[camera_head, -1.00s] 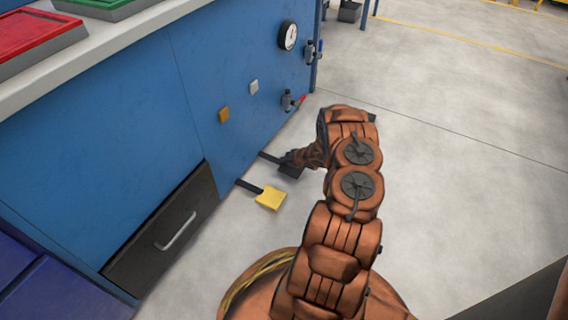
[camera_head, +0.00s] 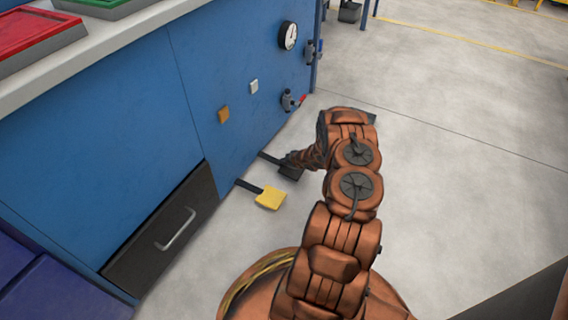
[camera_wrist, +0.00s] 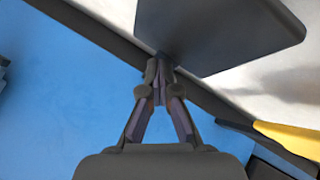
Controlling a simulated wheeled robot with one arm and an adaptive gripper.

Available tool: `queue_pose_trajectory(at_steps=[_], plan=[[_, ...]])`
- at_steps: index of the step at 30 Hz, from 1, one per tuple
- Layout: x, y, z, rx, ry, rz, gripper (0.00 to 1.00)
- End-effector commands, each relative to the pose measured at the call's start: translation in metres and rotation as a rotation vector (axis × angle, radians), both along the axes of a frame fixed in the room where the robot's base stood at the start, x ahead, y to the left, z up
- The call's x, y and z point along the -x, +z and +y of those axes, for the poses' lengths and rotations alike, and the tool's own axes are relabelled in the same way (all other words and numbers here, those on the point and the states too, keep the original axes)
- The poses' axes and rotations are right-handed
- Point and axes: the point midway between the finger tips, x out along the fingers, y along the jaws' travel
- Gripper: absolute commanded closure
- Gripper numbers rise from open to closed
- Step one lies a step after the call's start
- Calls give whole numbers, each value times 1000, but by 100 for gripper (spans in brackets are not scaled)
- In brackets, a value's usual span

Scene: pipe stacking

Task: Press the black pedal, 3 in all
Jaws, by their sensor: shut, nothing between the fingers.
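The black pedal (camera_head: 291,172) sticks out low from the blue cabinet, beyond the yellow pedal (camera_head: 269,198). In the wrist view the black pedal (camera_wrist: 225,32) fills the top, and part of the yellow pedal (camera_wrist: 295,138) shows at the right edge. My gripper (camera_head: 288,160) is at the black pedal and hides part of it. In the wrist view my gripper (camera_wrist: 159,62) is shut and empty, its tips at the black pedal's near edge. I cannot tell whether they touch it or whether the pedal is pressed down.
The blue cabinet (camera_head: 130,120) stands to the left, with a black drawer (camera_head: 165,235), an orange button (camera_head: 224,115), a white button (camera_head: 254,86), a gauge (camera_head: 288,36) and valves (camera_head: 291,101). Open grey floor (camera_head: 450,190) lies to the right.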

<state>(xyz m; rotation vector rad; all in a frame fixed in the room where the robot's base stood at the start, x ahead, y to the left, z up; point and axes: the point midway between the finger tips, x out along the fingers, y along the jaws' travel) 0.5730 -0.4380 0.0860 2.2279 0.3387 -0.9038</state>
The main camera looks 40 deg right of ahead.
Motion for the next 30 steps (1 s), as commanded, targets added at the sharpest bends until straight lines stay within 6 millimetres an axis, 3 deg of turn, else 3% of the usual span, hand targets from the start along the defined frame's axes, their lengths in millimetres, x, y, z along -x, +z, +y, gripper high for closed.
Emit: queue_pose_trajectory(at_steps=[30], plan=[[0, -11, 0, -1, -1, 1, 100]])
